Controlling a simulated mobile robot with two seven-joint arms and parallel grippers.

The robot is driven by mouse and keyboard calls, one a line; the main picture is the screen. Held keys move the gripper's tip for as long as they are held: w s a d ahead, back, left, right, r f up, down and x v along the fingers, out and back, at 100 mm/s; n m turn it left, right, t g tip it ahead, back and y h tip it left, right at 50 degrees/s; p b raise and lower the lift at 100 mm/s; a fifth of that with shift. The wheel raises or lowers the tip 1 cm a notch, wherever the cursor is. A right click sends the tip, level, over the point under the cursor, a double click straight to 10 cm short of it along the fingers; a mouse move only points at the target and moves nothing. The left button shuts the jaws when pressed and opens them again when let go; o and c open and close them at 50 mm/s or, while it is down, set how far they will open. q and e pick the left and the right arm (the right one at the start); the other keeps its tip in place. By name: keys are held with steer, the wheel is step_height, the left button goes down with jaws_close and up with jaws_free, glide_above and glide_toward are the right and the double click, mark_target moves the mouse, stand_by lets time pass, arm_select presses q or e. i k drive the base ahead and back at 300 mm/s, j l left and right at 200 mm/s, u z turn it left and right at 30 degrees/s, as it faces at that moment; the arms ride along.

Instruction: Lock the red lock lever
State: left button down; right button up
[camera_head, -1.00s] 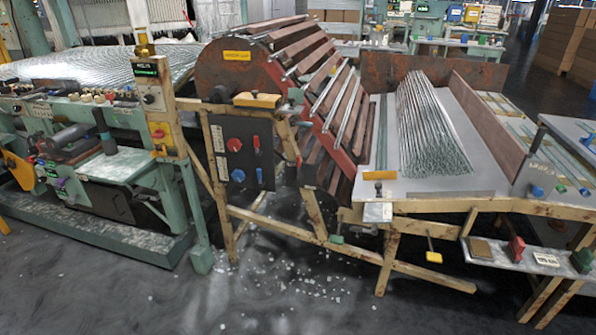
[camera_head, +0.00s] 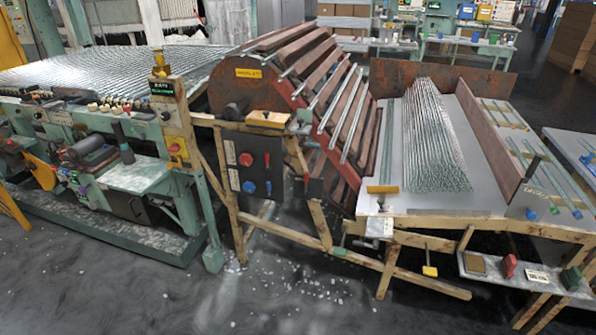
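No part is clearly readable as the red lock lever, but several red controls show. A dark control panel (camera_head: 256,187) under the drum's left end carries a round red knob (camera_head: 246,159) and a narrow red handle (camera_head: 267,160) beside it. A small upright red piece (camera_head: 508,266) stands on the front shelf at the lower right, between a brown block (camera_head: 475,264) and a white label plate (camera_head: 537,275). At this size I cannot tell whether any of them is locked. Neither gripper is in view.
A slatted drum (camera_head: 300,85) feeds a sloped table (camera_head: 470,200) holding a pile of glass tubes (camera_head: 432,140). A green machine (camera_head: 150,178) stands at the left. Wooden braces block the space under the table. The front floor (camera_head: 300,312) is open, with scattered glass bits.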

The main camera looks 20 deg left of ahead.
mark_target(305, 192)
steer(key=i+j, duration=0.2)
steer(key=i, duration=0.3)
steer(key=i+j, duration=0.15)
steer(key=i, duration=0.35)
steer(key=j+u, duration=0.05)
